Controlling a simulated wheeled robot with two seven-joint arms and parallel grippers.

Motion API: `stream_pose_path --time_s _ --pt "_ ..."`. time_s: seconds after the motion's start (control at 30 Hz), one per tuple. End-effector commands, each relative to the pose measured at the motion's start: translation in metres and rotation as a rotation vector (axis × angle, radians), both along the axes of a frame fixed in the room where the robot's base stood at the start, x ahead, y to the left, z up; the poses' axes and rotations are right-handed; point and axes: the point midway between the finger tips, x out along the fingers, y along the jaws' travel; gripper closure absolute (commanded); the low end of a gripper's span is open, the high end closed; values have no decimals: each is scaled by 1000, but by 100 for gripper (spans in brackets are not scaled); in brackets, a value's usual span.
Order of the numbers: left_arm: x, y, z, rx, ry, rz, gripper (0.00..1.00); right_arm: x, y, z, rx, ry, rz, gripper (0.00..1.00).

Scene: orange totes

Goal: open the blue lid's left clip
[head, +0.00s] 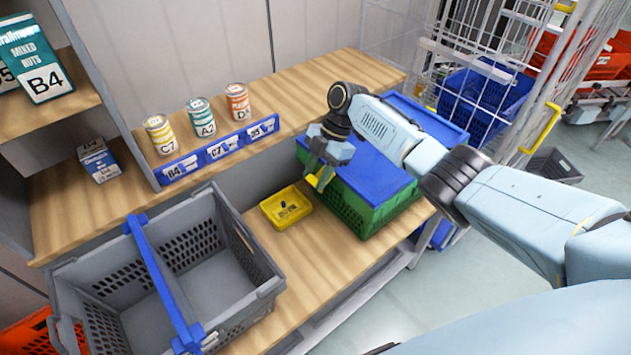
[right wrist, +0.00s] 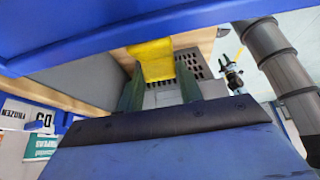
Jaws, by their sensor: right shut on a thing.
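The blue lid (head: 367,168) covers a green crate (head: 352,209) on the wooden bench; it also shows as a blue edge across the top of the right wrist view (right wrist: 150,22). The lid's left clip is yellow (head: 325,178), and in the right wrist view the clip (right wrist: 153,60) sits at the fingertips. My right gripper (head: 315,177) reaches over the lid to its left side and is shut on the yellow clip. The fingers (right wrist: 160,88) partly hide the clip. My left gripper does not show in the head view.
A yellow tray (head: 287,208) lies just left of the green crate. A grey crate (head: 262,286) with a blue handle bar stands at the front left. Several cans line the shelf behind, above a blue label strip (head: 219,151). A wire cage cart (head: 480,50) stands at the right.

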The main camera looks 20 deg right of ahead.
Motion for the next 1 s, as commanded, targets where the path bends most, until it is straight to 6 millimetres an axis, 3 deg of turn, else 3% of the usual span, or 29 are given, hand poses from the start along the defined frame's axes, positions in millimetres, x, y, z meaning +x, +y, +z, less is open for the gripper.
stream_pose_path --time_s 0.1,0.3,0.83,0.87,1.0 --pt "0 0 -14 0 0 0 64 1 -2 -1 59 16 -2 87" --pt "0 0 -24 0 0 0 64 1 -3 3 123 34 -1 87" --pt "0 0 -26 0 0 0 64 1 -3 6 146 43 -1 87" --pt "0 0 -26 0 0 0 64 1 -3 6 146 43 -1 60" --pt "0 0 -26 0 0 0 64 1 -3 6 146 43 -1 42"
